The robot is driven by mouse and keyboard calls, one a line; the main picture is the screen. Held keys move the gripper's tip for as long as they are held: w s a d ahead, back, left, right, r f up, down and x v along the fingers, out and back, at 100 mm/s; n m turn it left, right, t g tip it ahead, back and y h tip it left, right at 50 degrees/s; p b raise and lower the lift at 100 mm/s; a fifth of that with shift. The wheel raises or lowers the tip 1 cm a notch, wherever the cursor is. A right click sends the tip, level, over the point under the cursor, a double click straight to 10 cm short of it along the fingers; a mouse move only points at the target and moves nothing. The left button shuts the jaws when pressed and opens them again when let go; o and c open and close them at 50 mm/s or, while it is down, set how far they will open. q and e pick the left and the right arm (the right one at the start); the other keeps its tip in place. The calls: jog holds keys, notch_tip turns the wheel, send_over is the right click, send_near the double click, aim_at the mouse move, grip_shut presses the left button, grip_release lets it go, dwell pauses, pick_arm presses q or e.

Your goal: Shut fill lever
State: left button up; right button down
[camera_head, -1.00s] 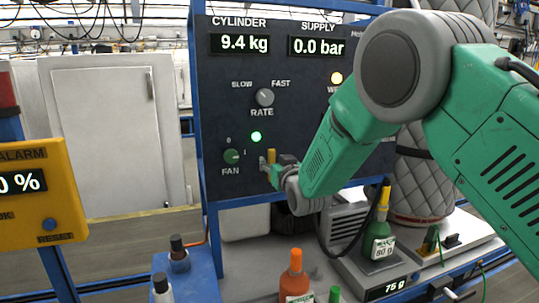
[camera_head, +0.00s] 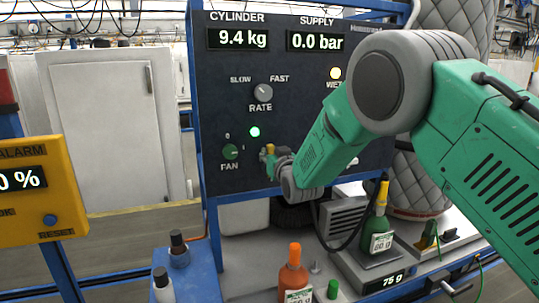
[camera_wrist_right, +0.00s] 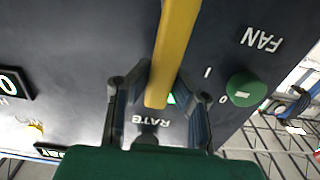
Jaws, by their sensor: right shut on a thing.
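The yellow lever (camera_head: 270,149) is on the dark panel, right of the FAN knob. In the right wrist view the lever (camera_wrist_right: 175,45) is a long yellow bar running down from the top edge, its end between my fingers. My right gripper (camera_head: 269,158) is at the lever in the head view, small and partly hidden by its own wrist. In the wrist view the right gripper (camera_wrist_right: 160,100) has one finger on each side of the lever and is shut on it. The lever's pivot and label are hidden. My left gripper is not in view.
The dark panel (camera_head: 220,110) carries the green FAN knob (camera_head: 230,152), the RATE knob (camera_head: 263,91) and displays reading 9.4 kg and 0.0 bar. Below stand an orange bottle (camera_head: 293,275) and a green bottle (camera_head: 379,230) on a scale. A yellow alarm box (camera_head: 30,190) is at left.

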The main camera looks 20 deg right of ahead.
jog(key=d+f+m+b, duration=0.6)
jog(key=f+m+b, duration=0.1)
jog(key=m+b, duration=1.1)
jog(key=shift+d, duration=0.25)
jog(key=shift+w, duration=0.1)
dwell(0.5)
jog(key=c, duration=1.4)
grip_release()
jog(key=shift+d+r, duration=0.1)
jog(key=shift+d, duration=0.05)
